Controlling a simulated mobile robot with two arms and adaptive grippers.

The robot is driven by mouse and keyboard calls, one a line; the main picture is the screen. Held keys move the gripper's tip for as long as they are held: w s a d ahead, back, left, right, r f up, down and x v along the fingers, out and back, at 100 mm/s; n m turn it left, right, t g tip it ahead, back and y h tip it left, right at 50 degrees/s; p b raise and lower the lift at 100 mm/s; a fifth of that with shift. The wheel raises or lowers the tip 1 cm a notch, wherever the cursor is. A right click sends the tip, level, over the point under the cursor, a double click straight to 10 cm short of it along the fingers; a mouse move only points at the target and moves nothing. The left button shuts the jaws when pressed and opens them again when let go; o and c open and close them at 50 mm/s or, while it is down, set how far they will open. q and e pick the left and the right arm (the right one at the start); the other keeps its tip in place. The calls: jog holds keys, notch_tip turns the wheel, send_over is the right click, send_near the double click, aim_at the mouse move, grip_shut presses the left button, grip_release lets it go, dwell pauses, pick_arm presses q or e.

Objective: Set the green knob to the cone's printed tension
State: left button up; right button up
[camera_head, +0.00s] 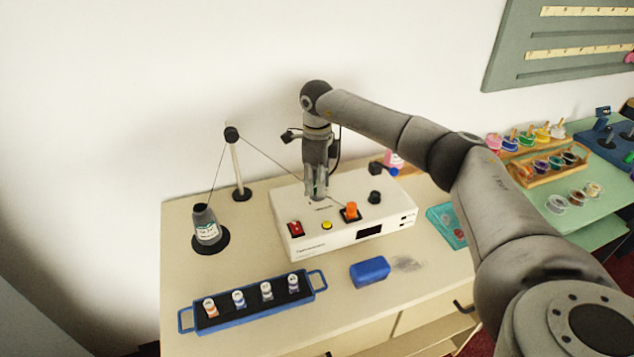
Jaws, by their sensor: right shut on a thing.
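My right gripper (317,193) points down over the top of the white machine box (335,237). It is shut on the green knob (316,189), of which only a bit of green shows between the fingers. The knob's pointer and scale are hidden or too small to read. The dark grey cone (205,222) stands upright on a black disc at the left, with a pale printed label. The print is too small to read. My left gripper is not in view.
The box also carries a red switch (295,228), a yellow button (327,225), an orange part (351,211) and a black knob (375,197). A thread runs over a post (238,170). A blue spool tray (250,311) and blue block (369,271) lie in front.

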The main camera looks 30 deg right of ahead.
jog(key=shift+w+r, duration=0.1)
jog(key=o, duration=1)
jog(key=shift+o, duration=0.2)
notch_tip(320, 180, up, 12)
jog(key=shift+d, duration=0.1)
dwell(0.4)
